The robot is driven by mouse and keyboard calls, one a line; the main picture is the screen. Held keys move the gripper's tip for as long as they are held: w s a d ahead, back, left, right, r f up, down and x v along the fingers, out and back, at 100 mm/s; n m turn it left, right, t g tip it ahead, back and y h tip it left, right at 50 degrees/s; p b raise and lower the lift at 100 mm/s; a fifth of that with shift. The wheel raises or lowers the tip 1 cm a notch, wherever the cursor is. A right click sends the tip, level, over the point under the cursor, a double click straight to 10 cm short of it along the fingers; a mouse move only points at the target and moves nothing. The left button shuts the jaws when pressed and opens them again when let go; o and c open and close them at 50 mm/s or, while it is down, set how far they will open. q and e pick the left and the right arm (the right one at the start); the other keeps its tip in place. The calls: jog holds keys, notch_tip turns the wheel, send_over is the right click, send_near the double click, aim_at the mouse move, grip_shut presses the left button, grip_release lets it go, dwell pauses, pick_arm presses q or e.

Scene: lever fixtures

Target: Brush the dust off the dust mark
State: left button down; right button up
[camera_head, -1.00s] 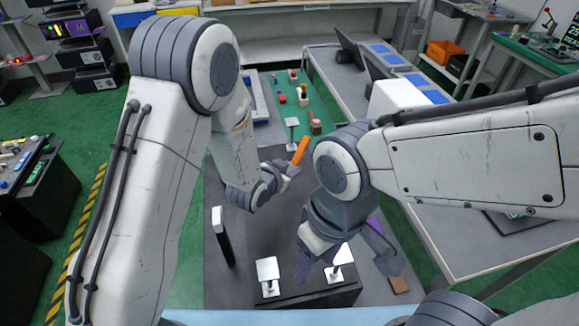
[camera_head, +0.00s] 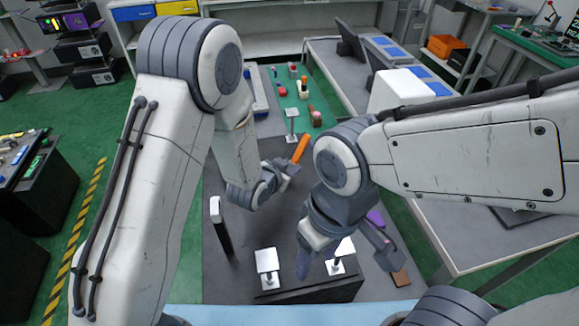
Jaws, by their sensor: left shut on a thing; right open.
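An orange stick-like tool (camera_head: 300,148), likely the brush, is in my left gripper (camera_head: 287,170), which is shut on it above the dark grey surface (camera_head: 240,275). The tool tilts up and to the right; its bristles cannot be made out. My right gripper (camera_head: 345,258) is open, with its fingers spread low in the middle, near two white square plates on short stands, one on the left (camera_head: 267,260) and one on the right (camera_head: 343,248). I cannot make out a dust mark; my arms hide part of the surface.
A white-topped dark post (camera_head: 215,210) stands left of the plates. A purple thing (camera_head: 376,217) and a brown block (camera_head: 400,278) are at the right. A white plate on a stand (camera_head: 292,113) is farther back. A grey table (camera_head: 475,235) borders the right side.

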pick_arm(q)
jog(key=shift+f+b, duration=0.65)
jog(key=shift+f, duration=0.05)
jog(key=shift+r, duration=0.1)
jog(key=shift+w+a, duration=0.2)
jog(key=shift+w, duration=0.75)
jog(key=shift+w+a, duration=0.2)
jog(key=shift+w, duration=0.75)
jog(key=shift+f+b, duration=0.2)
jog(key=shift+b, duration=0.15)
jog(key=shift+s+d+b, duration=0.2)
jog(key=shift+s, duration=0.8)
jog(key=shift+s+d+b, duration=0.15)
jog(key=shift+s+b, duration=0.05)
jog(key=shift+s, duration=0.8)
jog(key=shift+f, duration=0.1)
jog(key=shift+w+r+p, duration=0.1)
jog(key=shift+r+p, duration=2)
jog(key=shift+r, duration=1.05)
jog(key=shift+r, duration=0.1)
